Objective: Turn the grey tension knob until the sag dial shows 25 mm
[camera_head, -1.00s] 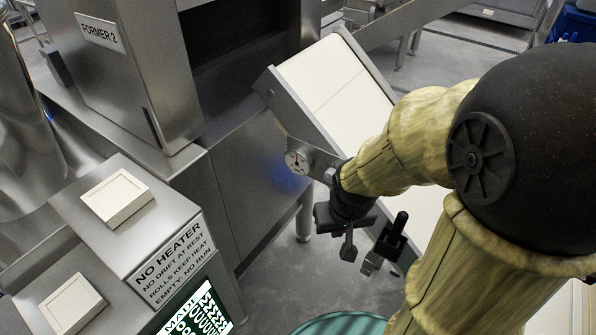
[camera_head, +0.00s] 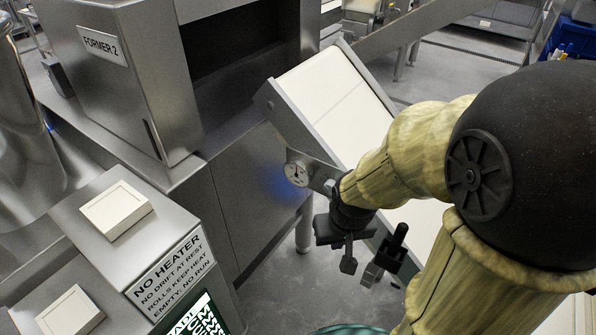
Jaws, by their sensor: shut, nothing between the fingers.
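The sag dial (camera_head: 297,173) is a small round white gauge on the conveyor's side plate. Its needle shows, but its scale is too small to read. A small grey round part (camera_head: 329,187) sits just right of the dial, partly hidden by my wrist; I cannot tell for certain that it is the tension knob. My gripper (camera_head: 360,269) hangs below my wrist, in front of the conveyor and below right of the dial. It is shut and empty, apart from the dial.
The pale conveyor belt (camera_head: 335,95) slopes behind my arm. The steel FORMER 2 machine (camera_head: 130,100) stands at left. A cabinet with a NO HEATER sign (camera_head: 172,273) and pale square pads is at lower left. Grey floor (camera_head: 280,290) shows below the conveyor.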

